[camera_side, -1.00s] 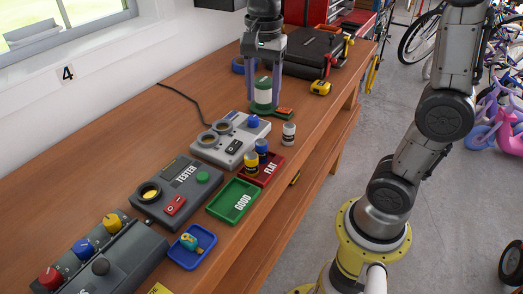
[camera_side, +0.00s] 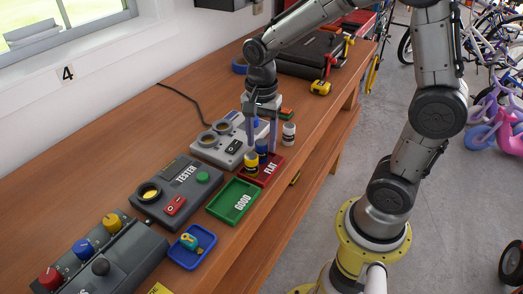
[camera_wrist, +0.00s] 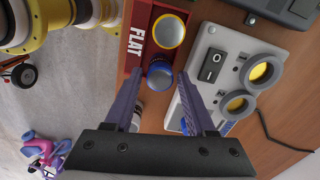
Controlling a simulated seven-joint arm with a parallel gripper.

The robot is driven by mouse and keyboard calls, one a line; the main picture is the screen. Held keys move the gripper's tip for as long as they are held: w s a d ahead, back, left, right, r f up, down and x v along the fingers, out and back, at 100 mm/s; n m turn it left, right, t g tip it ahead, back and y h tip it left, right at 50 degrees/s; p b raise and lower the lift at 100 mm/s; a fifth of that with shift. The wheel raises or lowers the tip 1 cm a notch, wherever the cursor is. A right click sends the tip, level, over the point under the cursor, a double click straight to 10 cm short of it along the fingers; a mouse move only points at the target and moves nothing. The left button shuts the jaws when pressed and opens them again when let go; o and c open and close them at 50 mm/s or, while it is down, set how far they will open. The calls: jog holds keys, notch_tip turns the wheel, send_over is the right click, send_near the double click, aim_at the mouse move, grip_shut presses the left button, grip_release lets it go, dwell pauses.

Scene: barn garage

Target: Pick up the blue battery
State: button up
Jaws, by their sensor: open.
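The blue battery (camera_side: 262,147) stands upright in the red FLAT tray (camera_side: 271,173), beside a yellow battery (camera_side: 251,167). My gripper (camera_side: 261,144) is open above the tray, with its fingers pointing down on either side of the blue battery. In the wrist view the blue battery (camera_wrist: 160,75) shows from above, between the two fingertips, with room on both sides. The yellow battery (camera_wrist: 168,32) is just beyond it, outside the fingers.
A white battery (camera_side: 289,135) stands right of the gripper. The grey two-ring box (camera_side: 210,152) is close on the left. The green GOOD tray (camera_side: 233,202), the tester (camera_side: 168,190) and a blue tray (camera_side: 192,250) lie toward the front.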

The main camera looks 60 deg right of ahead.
jog(key=shift+f, duration=0.65)
grip_shut()
jog(key=shift+r, duration=0.1)
